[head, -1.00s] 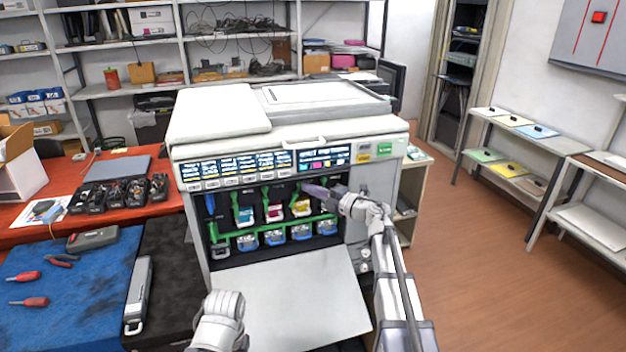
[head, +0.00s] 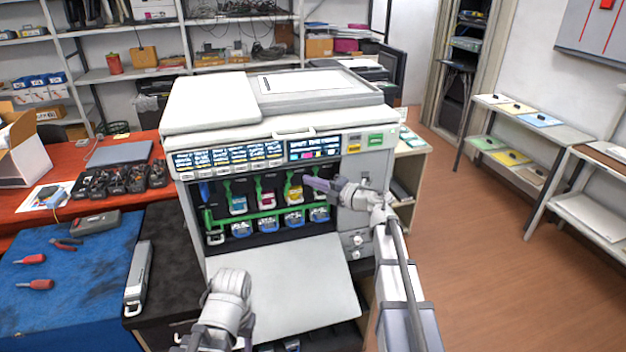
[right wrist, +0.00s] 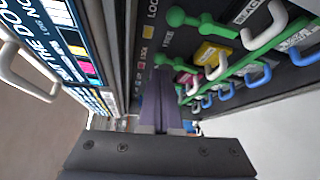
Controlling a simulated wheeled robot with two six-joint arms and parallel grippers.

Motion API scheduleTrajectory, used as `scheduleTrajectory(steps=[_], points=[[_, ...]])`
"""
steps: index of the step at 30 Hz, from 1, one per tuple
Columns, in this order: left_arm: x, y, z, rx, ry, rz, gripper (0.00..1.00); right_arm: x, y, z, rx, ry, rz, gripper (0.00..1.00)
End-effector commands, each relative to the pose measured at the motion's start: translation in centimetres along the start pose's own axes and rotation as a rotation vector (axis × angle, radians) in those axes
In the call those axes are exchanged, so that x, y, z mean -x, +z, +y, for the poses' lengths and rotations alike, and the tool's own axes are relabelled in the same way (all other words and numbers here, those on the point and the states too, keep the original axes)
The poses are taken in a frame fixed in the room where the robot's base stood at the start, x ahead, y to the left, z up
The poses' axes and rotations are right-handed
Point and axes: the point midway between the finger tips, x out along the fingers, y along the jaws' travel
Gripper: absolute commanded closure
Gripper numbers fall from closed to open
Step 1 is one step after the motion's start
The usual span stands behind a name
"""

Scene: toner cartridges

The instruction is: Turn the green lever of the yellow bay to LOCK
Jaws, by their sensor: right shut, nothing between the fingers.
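The yellow bay's cartridge (head: 294,194) shows in the open front of the printer, right of the magenta one. Its green lever (head: 290,183) stands roughly upright above it in the head view. My right gripper (head: 307,181) is shut and empty, its tip just right of this lever; I cannot tell if they touch. In the right wrist view the shut fingers (right wrist: 163,75) point into the bay row, beside the yellow cartridge (right wrist: 208,53). A nearer green lever, by the black bay (right wrist: 178,17), shows there too. My left arm is low in the head view; its gripper is not visible.
A green bar (head: 265,217) runs across the bays, with blue-handled bottles below. The printer's front flap (head: 290,275) is folded down beneath. A label strip (right wrist: 75,40) borders the fingers' left side in the right wrist view. A blue mat (head: 60,280) lies at left.

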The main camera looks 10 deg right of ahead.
Motion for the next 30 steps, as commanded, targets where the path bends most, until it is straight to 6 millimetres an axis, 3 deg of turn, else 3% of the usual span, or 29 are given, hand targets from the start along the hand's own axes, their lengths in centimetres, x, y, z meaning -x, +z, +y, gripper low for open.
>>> scheduleTrajectory(steps=[18,24,30], points=[[0.5,0.0,-0.1,0.0,0.0,0.0,0.5,8.0,0.0,-0.2,-0.001,0.0,-0.004,1.0],[0.6,0.0,-0.1,0.0,0.0,0.0,0.5,9.5,0.1,-0.3,-0.001,0.0,-0.003,1.0],[0.6,0.0,-0.1,0.0,0.0,0.0,0.5,9.7,0.1,-0.3,-0.001,0.0,-0.001,1.0]])
